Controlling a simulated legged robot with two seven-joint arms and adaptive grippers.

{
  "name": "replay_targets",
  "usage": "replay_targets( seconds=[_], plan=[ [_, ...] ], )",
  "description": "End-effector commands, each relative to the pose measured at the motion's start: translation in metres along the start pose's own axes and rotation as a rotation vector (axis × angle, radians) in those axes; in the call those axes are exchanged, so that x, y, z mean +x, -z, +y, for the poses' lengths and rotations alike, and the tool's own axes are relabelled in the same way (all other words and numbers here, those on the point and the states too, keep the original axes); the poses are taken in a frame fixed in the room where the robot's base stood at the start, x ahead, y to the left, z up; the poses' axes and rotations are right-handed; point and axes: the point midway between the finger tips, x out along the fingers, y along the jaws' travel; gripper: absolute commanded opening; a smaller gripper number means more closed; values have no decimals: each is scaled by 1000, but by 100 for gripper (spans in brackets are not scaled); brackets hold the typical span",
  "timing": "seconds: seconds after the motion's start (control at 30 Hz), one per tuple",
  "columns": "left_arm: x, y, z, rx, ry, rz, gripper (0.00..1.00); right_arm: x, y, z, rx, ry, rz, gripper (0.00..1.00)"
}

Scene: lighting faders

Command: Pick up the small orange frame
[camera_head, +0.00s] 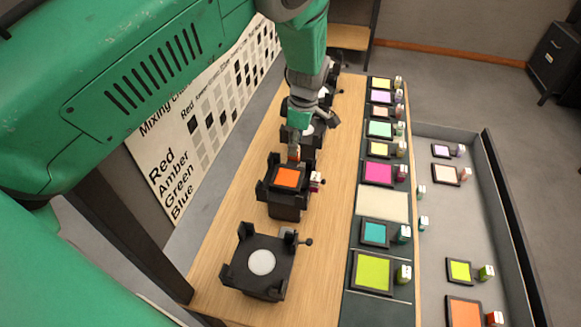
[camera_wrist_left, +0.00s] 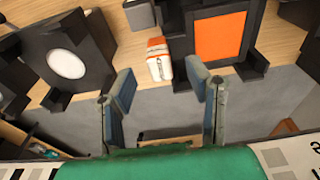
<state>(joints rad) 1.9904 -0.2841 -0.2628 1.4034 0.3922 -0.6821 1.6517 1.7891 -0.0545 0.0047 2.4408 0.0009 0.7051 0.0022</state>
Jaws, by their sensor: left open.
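A small orange frame (camera_head: 287,177) sits in a black fixture (camera_head: 284,208) on the wooden bench. It also shows in the left wrist view (camera_wrist_left: 219,38), upper right, with a dark border. An orange and white tab (camera_wrist_left: 159,58) stands beside its fixture; in the head view the tab (camera_head: 294,152) shows just below my left gripper (camera_head: 312,122). My left gripper (camera_wrist_left: 164,92) is open and empty, with the tab beyond the gap between its fingers. A larger orange frame (camera_head: 465,312) lies in the grey tray at lower right. My right gripper is not in view.
A black fixture with a white disc (camera_head: 262,262) stands nearer on the bench. More fixtures stand behind the orange one. A dark rack (camera_head: 375,307) of coloured frames with tabs runs along the right. The grey tray (camera_head: 447,228) holds other frames. A mixing chart (camera_head: 190,160) leans at left.

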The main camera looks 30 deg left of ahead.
Motion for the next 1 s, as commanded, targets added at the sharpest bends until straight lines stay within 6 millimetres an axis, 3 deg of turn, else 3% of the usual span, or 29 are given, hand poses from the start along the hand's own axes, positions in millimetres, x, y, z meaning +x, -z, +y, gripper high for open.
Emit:
replay_targets(
  seconds=[0.2, 0.47, 0.6, 1.0],
  plan=[
    [26, 0, 0, 1, 0, 0, 45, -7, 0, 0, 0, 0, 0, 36],
    [29, 0, 0, 0, -1, 0, 45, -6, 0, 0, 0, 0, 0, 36],
    [29, 0, 0, 0, -1, 0, 0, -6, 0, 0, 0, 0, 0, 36],
    [21, 1, 1, 0, -4, 0, 0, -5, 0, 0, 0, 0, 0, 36]
  ],
)
